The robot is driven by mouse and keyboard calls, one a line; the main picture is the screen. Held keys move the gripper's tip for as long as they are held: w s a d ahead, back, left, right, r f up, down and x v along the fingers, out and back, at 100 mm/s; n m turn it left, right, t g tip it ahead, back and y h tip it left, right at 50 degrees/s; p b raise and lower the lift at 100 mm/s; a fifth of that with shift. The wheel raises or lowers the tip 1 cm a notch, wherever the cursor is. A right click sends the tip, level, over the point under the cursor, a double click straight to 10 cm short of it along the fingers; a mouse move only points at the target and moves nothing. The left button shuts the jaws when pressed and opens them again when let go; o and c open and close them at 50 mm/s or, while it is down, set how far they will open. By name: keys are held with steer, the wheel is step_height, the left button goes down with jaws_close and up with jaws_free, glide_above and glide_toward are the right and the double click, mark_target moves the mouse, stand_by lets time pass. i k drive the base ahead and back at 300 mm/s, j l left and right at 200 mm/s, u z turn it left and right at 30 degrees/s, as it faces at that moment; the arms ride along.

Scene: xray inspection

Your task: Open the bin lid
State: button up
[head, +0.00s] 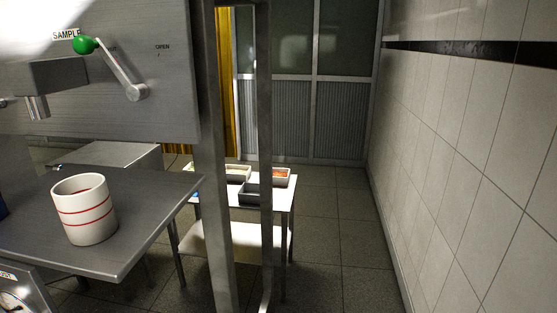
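No bin with a lid can be made out in the head view. Several small open grey bins stand on a white table in the background: one holds something pale (237,181), one holds something red (290,180), and a dark one (256,199) is in front, partly hidden by a metal post. I see no lid on them. My gripper is not in view.
A white cup with red stripes (84,213) stands upright on a steel shelf (140,220). Above is a steel panel (165,95) with a green-knobbed lever (113,65) and a spout (38,106). Metal posts (210,160) stand mid-view. Floor (340,235) is clear beside the tiled wall.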

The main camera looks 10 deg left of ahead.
mark_target(97, 153)
steer(key=i+j+z, duration=0.1)
steer(key=i, duration=2.7)
steer(key=i+u, duration=0.15)
steer(key=i, duration=1.3)
steer(key=i+u, duration=0.25)
steer(key=i, duration=0.45)
steer(key=i+l+u, duration=0.25)
steer(key=i, duration=0.45)
steer(key=i+j+u, duration=0.15)
steer(key=i+u, duration=0.25)
steer(key=i, duration=0.4)
steer(key=i+l+u, duration=0.1)
steer(key=i+u, duration=0.35)
steer(key=i, duration=0.35)
steer(key=i+u, duration=0.2)
steer(key=u, duration=0.25)
steer(key=i+l+u, duration=0.1)
steer(key=u, duration=0.3)
steer(key=i+l+u, duration=0.2)
steer(key=u, duration=0.25)
steer(key=i+u, duration=0.1)
steer(key=u, duration=1.25)
steer(key=i+l, duration=0.25)
steer(key=i, duration=0.15)
steer(key=j+u, duration=0.05)
